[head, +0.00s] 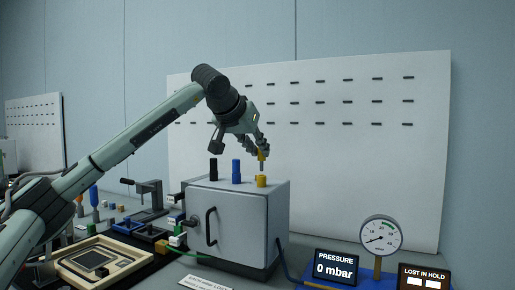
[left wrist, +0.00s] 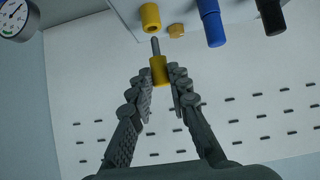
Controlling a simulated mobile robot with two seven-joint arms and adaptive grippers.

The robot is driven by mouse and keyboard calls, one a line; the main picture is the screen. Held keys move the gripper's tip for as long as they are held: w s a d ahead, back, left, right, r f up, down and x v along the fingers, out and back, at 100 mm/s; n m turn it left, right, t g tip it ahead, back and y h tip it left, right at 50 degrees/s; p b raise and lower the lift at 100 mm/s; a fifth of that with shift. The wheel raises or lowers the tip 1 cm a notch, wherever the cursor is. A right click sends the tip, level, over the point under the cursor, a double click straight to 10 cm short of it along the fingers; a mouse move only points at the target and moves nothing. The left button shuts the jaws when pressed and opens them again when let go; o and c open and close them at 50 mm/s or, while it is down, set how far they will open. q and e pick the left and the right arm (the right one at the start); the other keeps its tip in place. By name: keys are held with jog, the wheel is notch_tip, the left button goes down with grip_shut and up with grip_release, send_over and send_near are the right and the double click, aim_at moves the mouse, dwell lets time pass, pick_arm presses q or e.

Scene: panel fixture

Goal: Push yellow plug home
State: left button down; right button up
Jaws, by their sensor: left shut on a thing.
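The yellow plug (head: 261,155) has a thin grey pin. My left gripper (head: 262,149) is shut on it and holds it pin-down above the box's top. In the left wrist view the plug (left wrist: 158,70) sits between the two fingertips (left wrist: 159,77), its pin pointing at the yellow socket (left wrist: 150,17). The pin tip looks just short of that socket and slightly to its side. In the head view the yellow socket (head: 262,181) stands on the top right of the grey box (head: 262,215). My right gripper is not in view.
A black post (head: 213,169) and a blue post (head: 236,172) stand left of the yellow socket. A round gauge (head: 380,236) and a pressure display (head: 335,266) reading 0 mbar stand right. A wooden tray (head: 120,264) lies left. A slotted white panel (head: 400,160) stands behind.

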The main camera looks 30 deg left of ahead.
aim_at(261, 167)
pick_arm(q)
jog(key=shift+f+b, duration=1)
jog(key=shift+f, duration=0.95)
jog(key=c, duration=1.3)
grip_release()
jog(key=shift+c, duration=0.2)
jog(key=v, duration=1.2)
